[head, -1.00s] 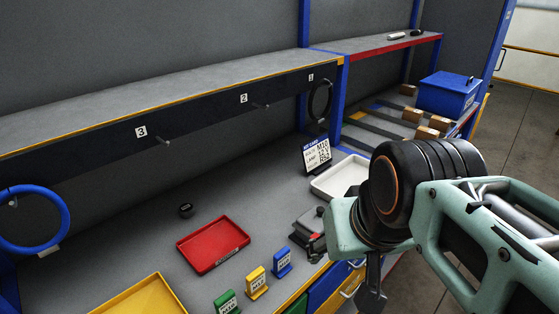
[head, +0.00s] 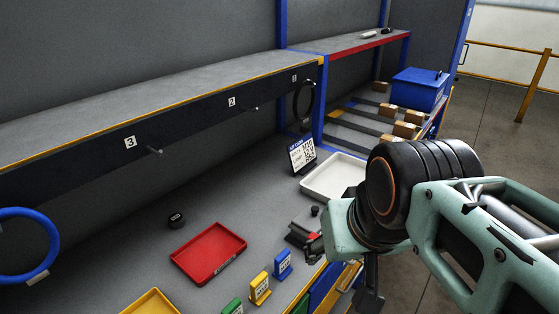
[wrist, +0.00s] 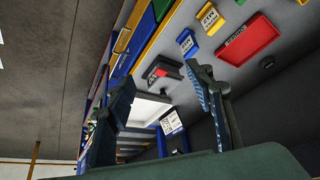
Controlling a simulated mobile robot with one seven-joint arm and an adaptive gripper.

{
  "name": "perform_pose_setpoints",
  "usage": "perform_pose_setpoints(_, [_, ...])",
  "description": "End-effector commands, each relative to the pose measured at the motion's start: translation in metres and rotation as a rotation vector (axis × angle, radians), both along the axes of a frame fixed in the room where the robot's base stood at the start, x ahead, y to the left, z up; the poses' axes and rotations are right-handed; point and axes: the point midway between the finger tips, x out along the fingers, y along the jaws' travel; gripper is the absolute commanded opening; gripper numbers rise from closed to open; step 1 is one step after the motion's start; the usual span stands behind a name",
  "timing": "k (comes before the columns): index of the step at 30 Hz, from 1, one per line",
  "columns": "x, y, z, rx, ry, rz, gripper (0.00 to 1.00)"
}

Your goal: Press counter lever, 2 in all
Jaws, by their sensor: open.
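A small dark grey device (head: 305,230) with a black knob and a red part stands on the bench by its front edge; I take it for the counter with the lever. It also shows in the wrist view (wrist: 165,70), seen between my fingers. My arm hides part of its right side in the head view.
A white tray (head: 325,187) and a sign stand behind the device. Blue (head: 283,264), yellow (head: 260,288) and green label blocks line the front edge. A red tray (head: 203,262) and black puck (head: 176,220) lie left. A pegged shelf (head: 190,120) overhangs the back.

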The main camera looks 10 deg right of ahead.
Motion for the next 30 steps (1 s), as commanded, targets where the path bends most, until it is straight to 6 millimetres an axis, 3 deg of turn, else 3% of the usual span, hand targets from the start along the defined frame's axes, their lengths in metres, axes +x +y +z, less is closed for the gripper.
perform_pose_setpoints(3, [0.0,0.0,0.0,0.0,0.0,0.0,0.48])
perform_pose_setpoints(16, [0.0,0.0,0.0,0.0,0.0,0.0,0.0])
perform_pose_setpoints(30, [0.0,0.0,0.0,0.0,0.0,0.0,0.0])
